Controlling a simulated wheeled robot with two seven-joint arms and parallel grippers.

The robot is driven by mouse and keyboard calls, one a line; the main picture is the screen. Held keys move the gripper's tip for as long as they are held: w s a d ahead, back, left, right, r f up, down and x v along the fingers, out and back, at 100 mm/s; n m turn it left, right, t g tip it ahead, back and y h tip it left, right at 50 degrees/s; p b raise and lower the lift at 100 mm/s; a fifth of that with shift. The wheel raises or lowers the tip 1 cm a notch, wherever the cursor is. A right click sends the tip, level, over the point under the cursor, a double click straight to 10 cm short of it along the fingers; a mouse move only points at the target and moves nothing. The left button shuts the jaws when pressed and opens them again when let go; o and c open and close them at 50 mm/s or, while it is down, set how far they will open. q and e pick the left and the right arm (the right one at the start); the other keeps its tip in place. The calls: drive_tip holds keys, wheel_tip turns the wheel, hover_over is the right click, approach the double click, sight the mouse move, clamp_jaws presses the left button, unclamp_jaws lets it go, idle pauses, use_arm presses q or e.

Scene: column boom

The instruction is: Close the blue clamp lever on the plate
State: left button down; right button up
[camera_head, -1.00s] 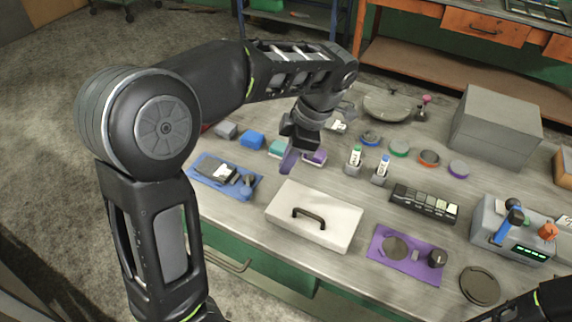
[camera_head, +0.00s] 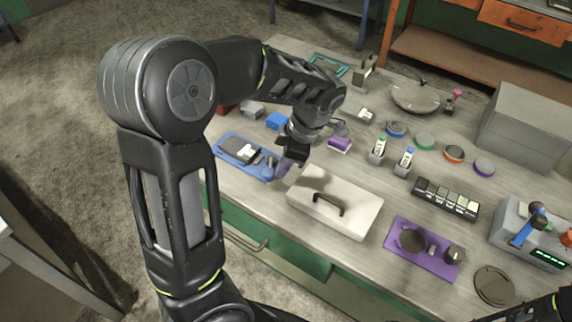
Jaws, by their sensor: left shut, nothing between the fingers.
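A blue plate (camera_head: 229,142) lies at the left front edge of the bench. A dark and pale block (camera_head: 240,150) sits on it, and a small blue-grey upright part (camera_head: 268,163), possibly the clamp lever, stands at its right end. The lever's position is too small to read. My left gripper (camera_head: 282,168) is shut and empty, pointing down just right of this part. I cannot tell whether they touch. My right gripper is out of view; only a dark piece of my right arm shows at the bottom right corner.
A white lidded box (camera_head: 355,208) with a dark handle stands close right of the left gripper. A purple plate (camera_head: 398,232) with round parts lies further right. A grey box (camera_head: 505,238) with a blue lever is at the right. Several small blocks and vials stand behind.

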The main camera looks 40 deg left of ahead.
sight(264, 176)
use_arm(q)
drive_tip(key=shift+s, duration=0.1)
drive_tip(key=shift+s+a+f+m+t+b, duration=0.1)
drive_tip(key=shift+s+a+m+t+b, duration=0.1)
drive_tip(key=shift+s+a+m+b, duration=0.35)
drive_tip(key=shift+s+a+f+m+t+b, duration=0.1)
drive_tip(key=shift+s+a+m+t+b, duration=0.1)
drive_tip(key=shift+m+b, duration=0.6)
drive_tip(key=a+m+b, duration=0.1)
drive_tip(key=m, duration=0.1)
drive_tip(key=s+a+m+t+b, duration=0.1)
drive_tip(key=m, duration=0.1)
drive_tip(key=shift+s, duration=0.2)
drive_tip(key=shift+s+a+m+t+b, duration=0.3)
drive_tip(key=shift+a+m+t+b, duration=0.2)
drive_tip(key=shift+a+m+b, duration=0.55)
drive_tip(key=shift+a+r+m+b, duration=0.1)
drive_tip(key=shift+a+m+b, duration=0.2)
drive_tip(key=shift+a, duration=0.15)
drive_tip(key=shift+a+r, duration=0.1)
drive_tip(key=shift+a, duration=0.25)
drive_tip(key=shift+a+r, duration=0.1)
